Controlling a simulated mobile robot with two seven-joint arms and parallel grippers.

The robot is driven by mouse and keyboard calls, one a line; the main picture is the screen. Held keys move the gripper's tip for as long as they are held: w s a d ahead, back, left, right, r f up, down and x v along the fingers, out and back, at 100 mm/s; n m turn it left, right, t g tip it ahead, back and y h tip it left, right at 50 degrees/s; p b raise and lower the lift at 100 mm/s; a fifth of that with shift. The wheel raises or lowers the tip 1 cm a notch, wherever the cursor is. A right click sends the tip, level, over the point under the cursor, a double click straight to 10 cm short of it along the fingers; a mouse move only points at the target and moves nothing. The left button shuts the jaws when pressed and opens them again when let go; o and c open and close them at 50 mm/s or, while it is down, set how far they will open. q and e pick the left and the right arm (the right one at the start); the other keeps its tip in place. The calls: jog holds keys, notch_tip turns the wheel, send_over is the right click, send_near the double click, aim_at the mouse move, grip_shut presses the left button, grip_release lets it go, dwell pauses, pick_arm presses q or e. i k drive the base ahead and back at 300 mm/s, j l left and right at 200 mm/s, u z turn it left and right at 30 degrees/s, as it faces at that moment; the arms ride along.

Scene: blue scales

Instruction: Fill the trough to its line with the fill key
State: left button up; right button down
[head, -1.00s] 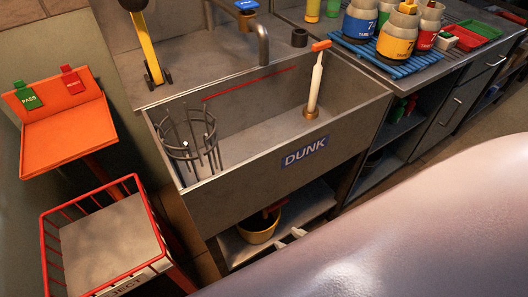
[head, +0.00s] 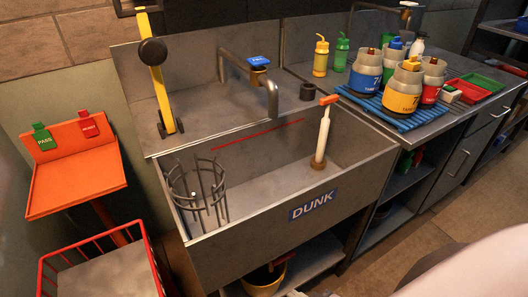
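The trough (head: 262,224) is a grey open basin with a blue DUNK sign (head: 313,204) on its front. A red line (head: 258,134) runs along its inner back wall. I see no water in it. The blue fill key (head: 259,62) sits on a brass fitting behind the trough, beside the grey spout (head: 272,98) that bends down over the trough's back edge. A white standpipe with an orange top (head: 323,135) stands upright in the trough's right part. Neither of my grippers is in view.
A wire cage (head: 198,195) stands in the trough's left end. A yellow lever (head: 158,85) rises behind it. Numbered tanks (head: 403,88) stand on a blue rack at right. An orange PASS/REJECT stand (head: 75,178) and a red wire basket (head: 105,268) are at left.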

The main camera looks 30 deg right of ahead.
aim_at(257, 62)
jog(key=l+u, duration=0.1)
jog(key=u, duration=0.45)
jog(key=k+l+u, duration=0.1)
jog(key=l+u, duration=0.2)
jog(key=k+l+u, duration=0.45)
jog(key=l, duration=0.2)
jog(key=k+l+u, duration=0.15)
jog(key=l, duration=0.2)
jog(key=k+l, duration=0.7)
jog(key=l, duration=0.15)
